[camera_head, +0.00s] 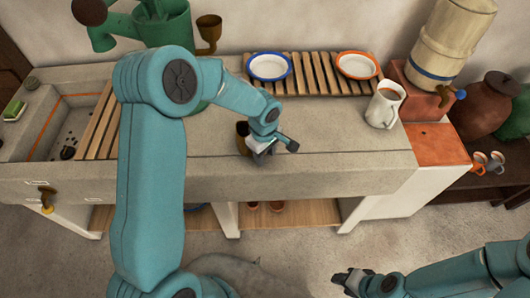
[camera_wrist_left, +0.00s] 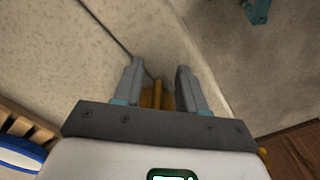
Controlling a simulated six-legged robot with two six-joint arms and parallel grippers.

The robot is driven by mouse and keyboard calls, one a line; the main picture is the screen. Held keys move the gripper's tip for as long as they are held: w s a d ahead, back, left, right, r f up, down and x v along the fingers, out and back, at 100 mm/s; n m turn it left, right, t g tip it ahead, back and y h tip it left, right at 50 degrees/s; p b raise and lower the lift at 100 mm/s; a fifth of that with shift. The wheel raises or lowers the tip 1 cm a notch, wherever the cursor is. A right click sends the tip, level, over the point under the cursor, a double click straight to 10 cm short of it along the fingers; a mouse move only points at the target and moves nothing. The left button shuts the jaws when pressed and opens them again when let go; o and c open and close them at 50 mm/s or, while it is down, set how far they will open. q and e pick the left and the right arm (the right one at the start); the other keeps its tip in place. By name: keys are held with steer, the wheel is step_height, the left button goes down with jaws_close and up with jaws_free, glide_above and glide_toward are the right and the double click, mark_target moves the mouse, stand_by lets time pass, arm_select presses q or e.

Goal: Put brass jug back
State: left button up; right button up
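The brass jug (camera_head: 242,139) stands on the grey stone counter and is partly hidden behind my left gripper (camera_head: 268,155) in the head view. In the left wrist view a narrow upright brass part of the jug (camera_wrist_left: 157,94) shows between the two fingers of my left gripper (camera_wrist_left: 159,82). The fingers stand apart, with gaps beside that part, so the gripper looks open around it. My right gripper (camera_head: 350,281) is low at the bottom right, over the floor, away from the jug; its finger opening is unclear.
Wooden slat racks hold a blue-rimmed bowl (camera_head: 269,66) and an orange-rimmed bowl (camera_head: 357,65). A large green vessel (camera_head: 160,27) is at the back left, beside the sink. The counter (camera_head: 340,150) is clear right of my left gripper.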

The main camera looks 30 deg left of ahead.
arm_select(q)
steer(key=shift+w+r, duration=0.15)
steer(key=shift+r, duration=0.25)
steer(key=r, duration=1)
steer(key=shift+s+r+b, duration=0.25)
steer(key=shift+r+b, duration=0.05)
steer(key=shift+r, duration=0.1)
steer(key=s+d+f+m+h, duration=0.2)
steer(key=s+d+f+m, duration=0.2)
steer(key=f, duration=0.4)
steer(key=s+d+f+m+h, duration=0.1)
steer(key=s+d+f+m, duration=0.3)
steer(key=f, duration=0.5)
steer(key=s+d+f+m, duration=0.3)
steer(key=s+f, duration=0.4)
steer(key=s, duration=0.4)
steer(key=shift+d+f+m+h, duration=0.15)
steer(key=shift+d+m+h, duration=0.25)
steer(key=shift+m, duration=0.5)
steer(key=shift+s, duration=0.15)
steer(key=shift+a, duration=0.15)
